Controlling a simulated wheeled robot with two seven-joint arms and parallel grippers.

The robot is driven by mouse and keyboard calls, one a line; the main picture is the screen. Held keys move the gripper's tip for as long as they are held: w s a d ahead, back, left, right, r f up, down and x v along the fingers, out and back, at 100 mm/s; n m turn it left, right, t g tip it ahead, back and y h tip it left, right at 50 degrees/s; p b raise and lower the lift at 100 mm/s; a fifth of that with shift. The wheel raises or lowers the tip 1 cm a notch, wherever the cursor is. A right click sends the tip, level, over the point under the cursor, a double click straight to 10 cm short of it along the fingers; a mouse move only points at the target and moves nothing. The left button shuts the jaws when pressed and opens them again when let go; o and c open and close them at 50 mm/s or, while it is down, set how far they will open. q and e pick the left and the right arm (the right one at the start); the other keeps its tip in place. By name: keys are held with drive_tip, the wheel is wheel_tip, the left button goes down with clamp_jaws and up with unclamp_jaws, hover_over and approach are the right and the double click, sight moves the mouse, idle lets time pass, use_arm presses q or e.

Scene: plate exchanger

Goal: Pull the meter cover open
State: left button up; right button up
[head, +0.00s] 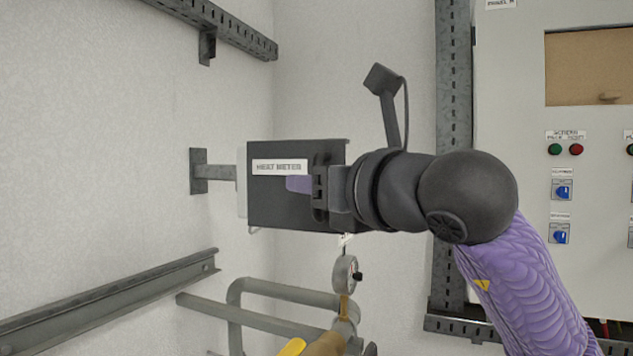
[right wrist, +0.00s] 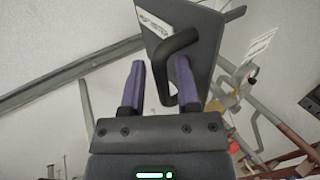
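The meter cover (head: 262,205) is a dark panel with a white "HEAT METER" label, in the middle of the head view. It also shows at the top of the right wrist view (right wrist: 200,50), tilted. Its black bar handle (right wrist: 178,42) shows there and is hidden behind my gripper in the head view. My right gripper (head: 300,184) is in front of the cover's right part. Its purple fingers (right wrist: 160,72) are apart, with part of the handle between them, nearer the right finger in the picture. A gap shows beside the left finger. My left gripper is not in view.
A wall bracket (head: 212,172) is left of the cover. A round gauge (head: 345,274) and grey pipes (head: 285,290) are below. A control cabinet (head: 515,90) with buttons and blue switches stands at the right. Steel rails (head: 110,303) run along the left wall.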

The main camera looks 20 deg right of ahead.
drive_tip(key=shift+o, duration=0.3)
drive_tip(key=b+v, duration=0.3)
drive_tip(key=v, duration=0.7)
